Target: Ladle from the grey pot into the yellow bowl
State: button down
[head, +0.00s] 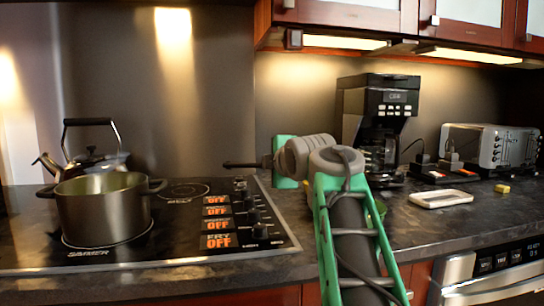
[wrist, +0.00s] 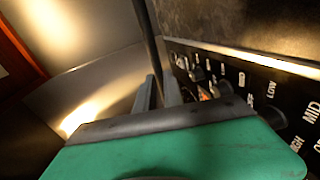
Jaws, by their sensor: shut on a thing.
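The grey pot (head: 103,208) stands upright and open on the black cooktop at the left of the head view. Its inside looks empty from here, but its bottom is hidden. My gripper (wrist: 160,92) is shut on a thin dark rod (wrist: 149,40), which looks like the ladle's handle. The ladle's bowl is not visible.
Control knobs (head: 254,217) line the cooktop's right side. A coffee maker (head: 378,115), a toaster (head: 490,148), a white tray (head: 441,198) and a small yellow block (head: 502,188) are on the right counter. Cabinets hang above.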

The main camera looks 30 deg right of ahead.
jog(key=shift+r+m+g+y+p, duration=0.25)
jog(key=shift+g+p, duration=0.5)
jog(key=shift+p, duration=1.75)
jog(key=shift+r+m+g+y+p, duration=0.1)
jog(key=shift+r+g+y+p, duration=0.45)
jog(key=shift+p, duration=1.95)
jog(key=g+y+p, duration=0.1)
jog(key=g+p, duration=0.3)
jog(key=p, duration=1)
jog(key=shift+m+p, duration=0.35)
jog(key=g+y+p, duration=0.1)
jog(key=g+p, duration=0.1)
jog(key=p, duration=1)
jog(key=r+g+y+p, duration=0.1)
jog(key=g+y+p, duration=0.1)
jog(key=p, duration=1)
jog(key=shift+r+m+g+p, duration=0.1)
jog(key=shift+m+g+p, duration=0.3)
jog(key=shift+g, duration=0.2)
jog(key=shift+p, duration=0.35)
jog(key=shift+g+y+p, duration=0.4)
jog(key=shift+g+p, duration=0.1)
